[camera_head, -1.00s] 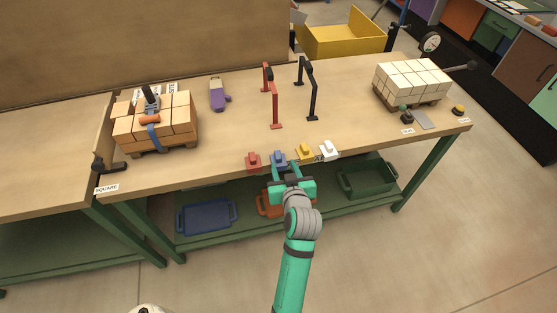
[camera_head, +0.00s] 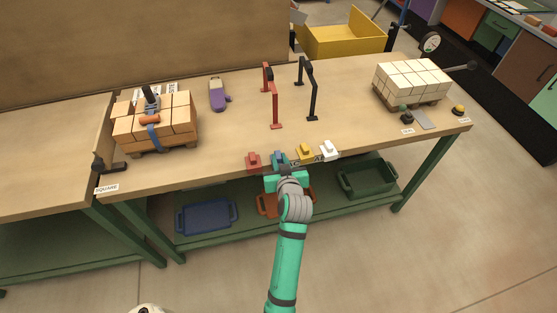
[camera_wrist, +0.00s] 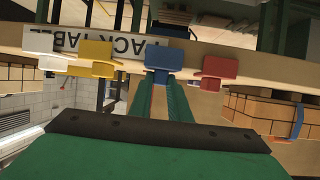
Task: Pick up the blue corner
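The blue corner (camera_head: 279,156) sits at the front edge of the packing table, between a red piece (camera_head: 253,160) and a yellow piece (camera_head: 305,151). In the wrist view the blue corner (camera_wrist: 163,56) is straight ahead, at the far end of my green fingers. My gripper (camera_head: 283,168) is just in front of it at the table edge, partly covering it in the head view. A finger lies on each side of the blue corner's narrow lower part in the wrist view. I cannot tell whether they touch it or are closed on it.
A white piece (camera_head: 329,150) stands right of the yellow one. Red (camera_head: 276,105) and black (camera_head: 311,90) frames stand behind. Orange bricks (camera_head: 160,122) are at left, white bricks (camera_head: 412,77) at right. A lower shelf holds a blue tray (camera_head: 206,216).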

